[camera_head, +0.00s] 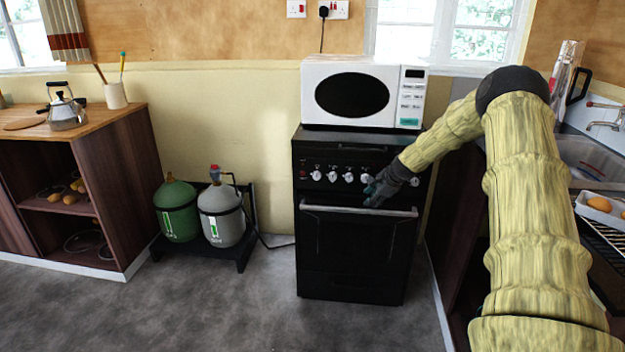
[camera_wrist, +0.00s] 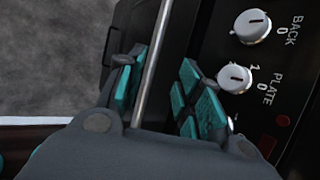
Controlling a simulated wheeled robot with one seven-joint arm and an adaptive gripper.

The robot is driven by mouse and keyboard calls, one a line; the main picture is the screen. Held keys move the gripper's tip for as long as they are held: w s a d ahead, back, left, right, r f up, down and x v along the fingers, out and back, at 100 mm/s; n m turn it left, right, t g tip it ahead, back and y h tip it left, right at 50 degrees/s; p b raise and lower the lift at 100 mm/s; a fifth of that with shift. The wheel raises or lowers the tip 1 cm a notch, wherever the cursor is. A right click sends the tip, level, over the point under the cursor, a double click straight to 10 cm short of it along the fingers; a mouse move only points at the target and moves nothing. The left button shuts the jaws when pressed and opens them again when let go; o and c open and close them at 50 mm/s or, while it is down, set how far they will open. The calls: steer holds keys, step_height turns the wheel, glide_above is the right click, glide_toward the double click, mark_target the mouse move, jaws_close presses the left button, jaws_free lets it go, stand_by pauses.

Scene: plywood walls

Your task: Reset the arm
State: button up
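My arm reaches from the right of the head view towards the black oven (camera_head: 350,250). My gripper (camera_head: 374,189) is at the right part of the oven's front, close to the knobs and the handle. In the wrist view, my gripper (camera_wrist: 162,85) has its two teal-padded fingers apart. The oven's metal handle (camera_head: 335,210) runs between them, and the handle also shows in the wrist view (camera_wrist: 157,60). I see no clear grip on it. The oven door looks shut.
A white microwave (camera_head: 350,92) stands on the oven. Two gas cylinders (camera_head: 221,213) stand left of it, and a wooden cabinet (camera_head: 130,180) with a kettle (camera_head: 66,112) is farther left. A counter with a sink (camera_head: 590,158) is on the right. The grey floor in front is clear.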

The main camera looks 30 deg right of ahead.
steer(key=s+a+f+n+g+p, duration=0.15)
steer(key=s+a+f+n, duration=0.35)
steer(key=a, duration=0.6)
steer(key=s+a+f+n+g+p, duration=0.1)
steer(key=s+a+f+n+p, duration=0.2)
steer(key=s+a+f, duration=0.55)
steer(key=s+a+f+n+g+p, duration=0.15)
steer(key=a+f+n, duration=0.25)
steer(key=a, duration=0.9)
steer(key=s+a+n+g+p, duration=0.1)
steer(key=s+a+n+p, duration=0.1)
steer(key=s+a+n, duration=0.2)
steer(key=s+a+n+g+p, duration=0.1)
steer(key=s+a+n, duration=0.3)
steer(key=s+a, duration=0.7)
steer(key=s+a+n+g+p, duration=0.1)
steer(key=s+a+n, duration=0.3)
steer(key=s, duration=1.6)
steer(key=a+p, duration=0.1)
steer(key=a, duration=0.2)
steer(key=shift+s+a+r+n+p, duration=0.15)
steer(key=shift+s+a+n+p, duration=0.15)
steer(key=shift+s+n+p, duration=0.1)
